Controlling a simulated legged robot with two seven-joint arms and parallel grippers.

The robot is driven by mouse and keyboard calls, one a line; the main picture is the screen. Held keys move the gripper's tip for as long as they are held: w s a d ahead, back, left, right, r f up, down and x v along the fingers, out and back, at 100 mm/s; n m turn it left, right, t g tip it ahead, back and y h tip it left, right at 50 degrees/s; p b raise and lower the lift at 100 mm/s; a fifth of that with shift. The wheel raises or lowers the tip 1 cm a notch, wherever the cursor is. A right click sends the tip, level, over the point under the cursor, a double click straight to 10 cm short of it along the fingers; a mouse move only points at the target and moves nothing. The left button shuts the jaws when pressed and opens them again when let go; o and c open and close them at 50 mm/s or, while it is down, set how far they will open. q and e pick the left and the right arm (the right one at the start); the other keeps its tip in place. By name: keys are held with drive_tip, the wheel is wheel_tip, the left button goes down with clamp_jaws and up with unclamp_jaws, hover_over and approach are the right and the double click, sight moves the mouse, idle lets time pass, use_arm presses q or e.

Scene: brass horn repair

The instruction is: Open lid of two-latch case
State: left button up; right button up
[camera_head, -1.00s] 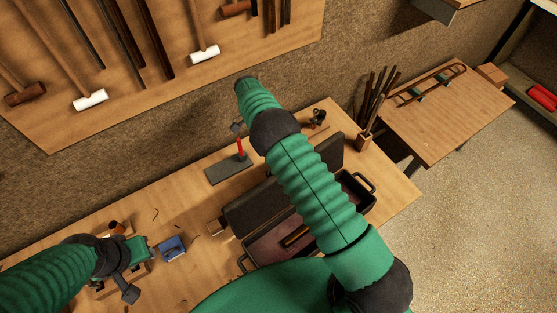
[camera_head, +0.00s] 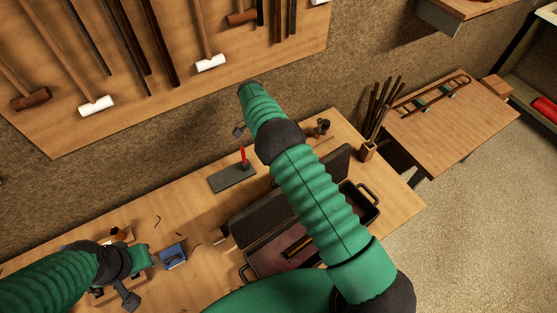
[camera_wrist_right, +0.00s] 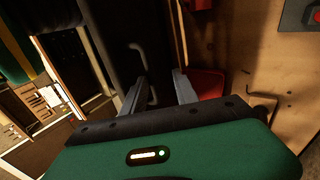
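The dark case (camera_head: 368,211) stands on the workbench in the head view. Its lid (camera_head: 262,207) is raised along the back side, and the reddish interior shows. A brownish bar-like item (camera_head: 299,245) lies inside. My right arm crosses in front of the case and hides its middle; the latches cannot be made out. My right gripper (camera_wrist_right: 158,90) shows in the wrist view with its two grey fingers apart, a dark surface behind them, and nothing visibly held. My left gripper (camera_head: 148,262) is low at the left, beside a blue object, and its fingers are unclear.
The blue object (camera_head: 173,256) is left of the case. A grey plate (camera_head: 232,178) with a red-handled tool lies behind it. A wooden holder (camera_head: 367,151) with dark rods stands at the bench's back right. Mallets hang on the wall board. A red object (camera_wrist_right: 205,84) is near the right fingers.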

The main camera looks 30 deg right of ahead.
drive_tip(key=v, duration=0.6)
drive_tip(key=shift+w, duration=0.25)
